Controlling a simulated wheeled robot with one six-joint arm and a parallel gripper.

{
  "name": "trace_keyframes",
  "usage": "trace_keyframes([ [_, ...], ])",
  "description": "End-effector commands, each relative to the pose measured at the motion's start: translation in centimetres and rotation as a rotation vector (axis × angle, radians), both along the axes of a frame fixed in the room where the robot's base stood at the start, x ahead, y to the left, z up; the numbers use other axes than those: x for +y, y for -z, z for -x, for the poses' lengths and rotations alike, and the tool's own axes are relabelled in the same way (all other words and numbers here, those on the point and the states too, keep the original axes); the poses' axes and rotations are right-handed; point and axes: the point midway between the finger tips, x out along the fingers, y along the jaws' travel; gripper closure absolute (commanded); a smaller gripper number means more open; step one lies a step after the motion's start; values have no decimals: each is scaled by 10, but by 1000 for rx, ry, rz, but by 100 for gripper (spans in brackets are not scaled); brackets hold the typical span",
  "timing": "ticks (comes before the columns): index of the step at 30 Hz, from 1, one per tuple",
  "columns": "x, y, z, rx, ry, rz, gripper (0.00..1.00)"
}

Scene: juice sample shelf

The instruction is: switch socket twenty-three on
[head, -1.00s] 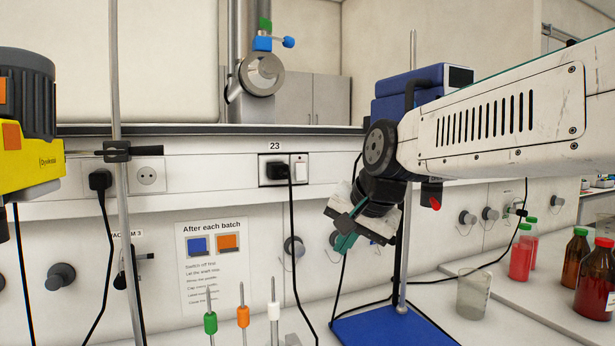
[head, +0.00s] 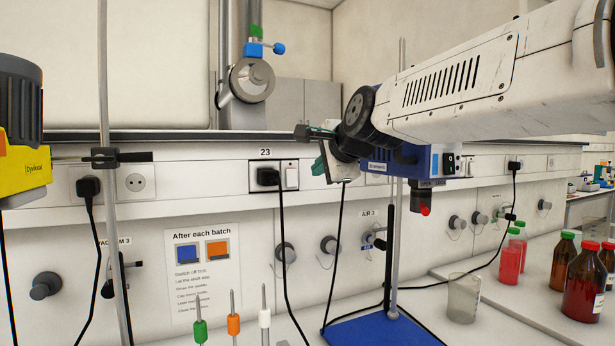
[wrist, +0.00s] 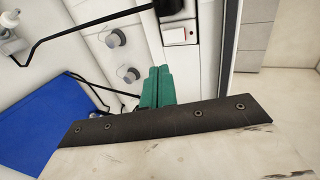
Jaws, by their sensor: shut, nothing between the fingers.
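Socket 23 (head: 259,178) is in the wall rail under its "23" label, with a black plug (head: 268,177) in it. Its white rocker switch (head: 291,177) is right of the plug; in the wrist view the switch (wrist: 180,36) shows a small red mark. I cannot tell its position surely. My gripper (head: 318,166) is just right of the switch in the head view, apart from it as far as I can see. In the wrist view its teal fingers (wrist: 157,84) are together and empty, below and slightly left of the switch.
A metal stand rod (head: 103,180) rises at left. A blue device (head: 425,162) on a stand with a blue base (head: 385,332) is behind and below my arm. A beaker (head: 464,297) and bottles stand at right. The plug's black cable hangs down.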

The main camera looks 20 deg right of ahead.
Motion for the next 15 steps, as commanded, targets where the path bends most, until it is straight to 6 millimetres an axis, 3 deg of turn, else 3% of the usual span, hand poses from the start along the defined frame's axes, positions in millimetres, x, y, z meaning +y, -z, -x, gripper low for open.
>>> trace_keyframes([
  [15,0,42,-92,4,-1,0,100],
])
